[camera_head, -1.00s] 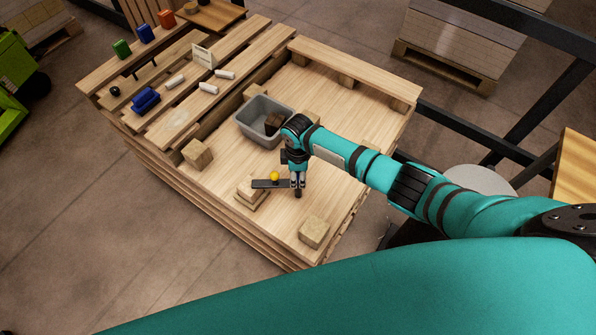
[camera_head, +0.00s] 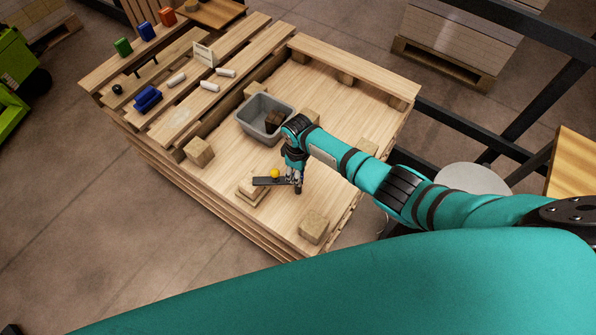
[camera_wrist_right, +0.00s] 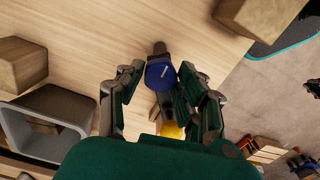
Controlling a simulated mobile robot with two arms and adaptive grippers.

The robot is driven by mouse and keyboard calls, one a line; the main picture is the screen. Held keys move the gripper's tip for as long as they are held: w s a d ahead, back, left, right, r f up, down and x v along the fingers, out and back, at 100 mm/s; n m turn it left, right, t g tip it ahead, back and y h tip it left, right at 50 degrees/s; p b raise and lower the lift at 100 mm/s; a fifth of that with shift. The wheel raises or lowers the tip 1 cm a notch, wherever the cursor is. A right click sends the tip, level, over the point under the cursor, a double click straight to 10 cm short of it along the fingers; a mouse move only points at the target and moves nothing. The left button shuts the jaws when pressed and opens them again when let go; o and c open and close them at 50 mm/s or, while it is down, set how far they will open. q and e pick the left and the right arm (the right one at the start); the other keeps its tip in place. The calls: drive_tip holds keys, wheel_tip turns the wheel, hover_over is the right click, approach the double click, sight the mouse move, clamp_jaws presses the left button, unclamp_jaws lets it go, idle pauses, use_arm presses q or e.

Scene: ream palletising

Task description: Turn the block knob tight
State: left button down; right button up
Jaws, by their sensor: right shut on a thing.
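My right gripper (camera_head: 296,182) points down over the front part of the wooden pallet. In the right wrist view its fingers (camera_wrist_right: 162,88) are closed around a round blue knob (camera_wrist_right: 160,73) with a short white mark on its face. A dark flat bar (camera_head: 262,182) extends left from beside the fingers over a small wooden block (camera_head: 250,193). A yellow ball (camera_head: 275,173) sits on the bar; a yellow part (camera_wrist_right: 172,131) also shows low between the fingers. The knob is hidden in the head view. My left gripper is not in view.
A grey bin (camera_head: 262,135) with a dark block (camera_head: 274,121) stands behind the gripper. Wooden blocks stand at left (camera_head: 199,152) and front right (camera_head: 313,230).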

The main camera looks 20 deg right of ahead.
drive_tip(key=o, duration=1.1)
drive_tip(key=shift+o, duration=0.2)
drive_tip(key=shift+r, duration=0.1)
wheel_tip(320, 180, up, 12)
